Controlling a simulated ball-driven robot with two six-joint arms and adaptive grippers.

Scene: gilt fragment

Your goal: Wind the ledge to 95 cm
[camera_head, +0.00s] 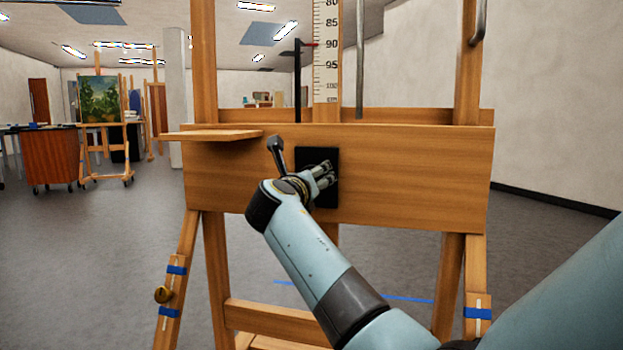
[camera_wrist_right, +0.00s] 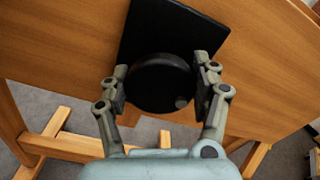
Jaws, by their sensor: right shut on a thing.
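A wooden easel fills the middle of the head view, with a broad wooden ledge board (camera_head: 420,165) across its front. A white height scale (camera_head: 327,60) stands above it, its numbers growing downward. A red pointer (camera_head: 311,44) on a black upright post sits level with about the 90 mark. A round black knob (camera_wrist_right: 160,80) on a square black plate (camera_wrist_right: 165,25) is fixed to the board's front. My right gripper (camera_head: 327,173) is shut on the knob, one finger on each side in the wrist view (camera_wrist_right: 162,88). My left gripper is out of view.
A small wooden shelf (camera_head: 212,134) juts out at the board's left. Easel legs with blue tape stand below. A painting (camera_head: 110,98) on another easel and a wooden cabinet (camera_head: 45,158) stand far left. Grey floor is open on both sides.

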